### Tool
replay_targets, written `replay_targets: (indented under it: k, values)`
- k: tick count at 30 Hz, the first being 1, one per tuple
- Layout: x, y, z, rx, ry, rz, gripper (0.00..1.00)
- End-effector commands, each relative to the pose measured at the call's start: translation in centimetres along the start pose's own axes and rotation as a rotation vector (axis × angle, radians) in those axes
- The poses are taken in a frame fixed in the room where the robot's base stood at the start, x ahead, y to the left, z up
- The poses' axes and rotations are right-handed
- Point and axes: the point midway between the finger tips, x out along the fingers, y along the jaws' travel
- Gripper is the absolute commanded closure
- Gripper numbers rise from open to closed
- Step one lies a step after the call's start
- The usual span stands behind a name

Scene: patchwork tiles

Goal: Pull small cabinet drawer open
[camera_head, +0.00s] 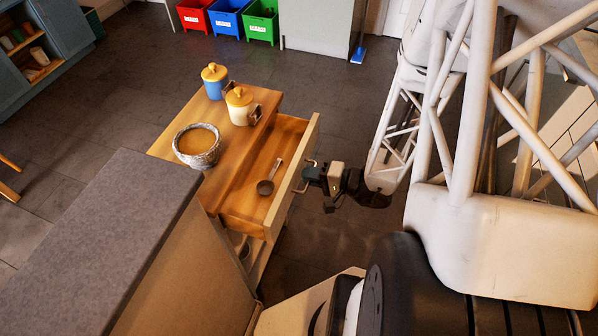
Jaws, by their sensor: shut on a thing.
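The small wooden cabinet (238,158) stands left of centre with its drawer (262,205) pulled well out to the right. A dark ladle or spoon (267,186) lies inside the drawer. A metal handle (303,181) is on the drawer's pale front (291,187). My gripper (309,174) is at the handle, shut on it, coming from the right. The fingertips are small and dark here, so their exact grip on the bar is hard to make out.
A bowl (197,145), a blue jar (214,82) and a cream jar (240,105) with yellow lids stand on the cabinet top. A grey counter (110,240) adjoins at the front left. Coloured bins (228,18) stand far back. Floor behind the cabinet is clear.

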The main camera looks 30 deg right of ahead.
Motion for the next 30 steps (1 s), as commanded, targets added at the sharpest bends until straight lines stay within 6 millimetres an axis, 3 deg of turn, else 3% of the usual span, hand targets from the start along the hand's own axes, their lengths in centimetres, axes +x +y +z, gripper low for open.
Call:
replay_targets:
  k: [9,25,26,30]
  values:
    - [-2.3,0.5,0.0,0.000,0.001,0.000,1.00]
    - [-2.8,0.6,0.0,0.000,0.000,0.000,1.00]
    - [-2.8,0.6,0.0,0.000,0.000,0.000,0.85]
    - [-2.8,0.6,0.0,0.000,0.000,0.000,0.66]
